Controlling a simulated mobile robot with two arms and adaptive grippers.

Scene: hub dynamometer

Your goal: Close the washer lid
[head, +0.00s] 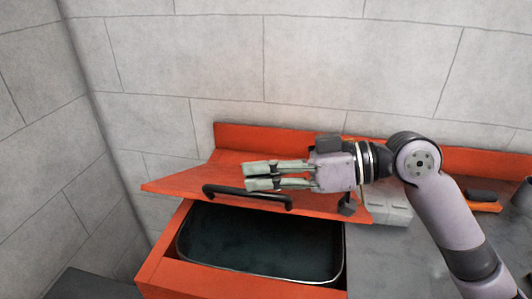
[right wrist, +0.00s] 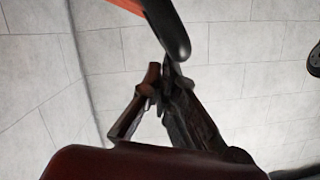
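The red washer (head: 165,272) stands at lower centre in the head view, its dark rectangular tub (head: 262,245) visible from above. Its red lid (head: 180,184) is partly open, tilted up over the back of the tub. A black bar handle (head: 246,197) runs along the lid's front edge; a dark bar, apparently this handle, shows in the right wrist view (right wrist: 168,28). My right gripper (head: 250,176) is just above the lid and behind the handle, pointing left. Its fingers lie close together with nothing seen between them. Whether they touch the lid is unclear. My left gripper is out of view.
A grey worktop (head: 385,262) extends right of the tub. On it are a light grey box (head: 388,211), an orange and black item (head: 484,206) and a dark cylinder at the right edge. Block walls close off the back and left. The space above the tub's front is clear.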

